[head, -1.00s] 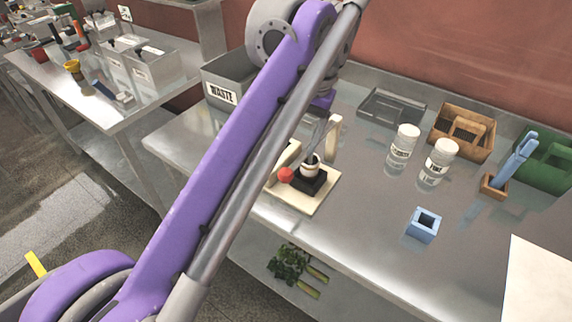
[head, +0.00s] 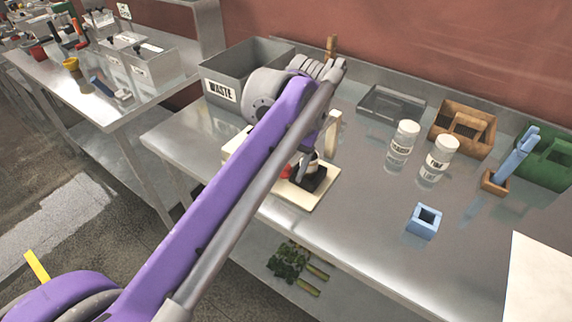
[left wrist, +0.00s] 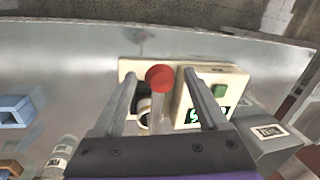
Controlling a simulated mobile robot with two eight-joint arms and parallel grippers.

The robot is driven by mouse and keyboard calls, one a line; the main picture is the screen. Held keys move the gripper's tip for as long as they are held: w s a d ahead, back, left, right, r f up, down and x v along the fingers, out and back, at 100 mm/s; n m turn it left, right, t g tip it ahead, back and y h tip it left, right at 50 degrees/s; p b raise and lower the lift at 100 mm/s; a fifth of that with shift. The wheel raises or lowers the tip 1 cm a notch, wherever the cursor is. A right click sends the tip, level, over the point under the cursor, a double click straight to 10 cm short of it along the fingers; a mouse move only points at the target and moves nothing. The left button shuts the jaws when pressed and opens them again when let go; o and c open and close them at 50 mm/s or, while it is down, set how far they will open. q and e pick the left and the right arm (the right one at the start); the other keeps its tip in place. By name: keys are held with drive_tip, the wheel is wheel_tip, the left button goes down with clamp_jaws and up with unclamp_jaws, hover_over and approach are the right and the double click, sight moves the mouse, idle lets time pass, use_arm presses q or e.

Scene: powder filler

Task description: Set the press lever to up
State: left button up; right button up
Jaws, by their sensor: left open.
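The press stands on the steel bench, with a cream base plate (head: 297,199), a cream upright (head: 333,132) and a black block. Its lever has a red ball knob (left wrist: 160,77) on a pale rod. In the head view the knob (head: 286,172) is partly hidden by my arm. My left gripper (left wrist: 161,88) is open, one finger on each side of the knob and rod in the left wrist view; I cannot tell whether either touches. The lever's exact angle is hard to tell. A cream box with a green button (left wrist: 219,90) and a lit display is beside it.
A grey WASTE bin (head: 232,85) stands behind my arm. Two white jars (head: 403,143), a blue square holder (head: 424,222), wooden box (head: 462,130) and green box (head: 546,165) are to the right. The bench between press and blue holder is clear.

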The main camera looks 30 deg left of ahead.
use_arm(q)
clamp_jaws()
idle(1.3)
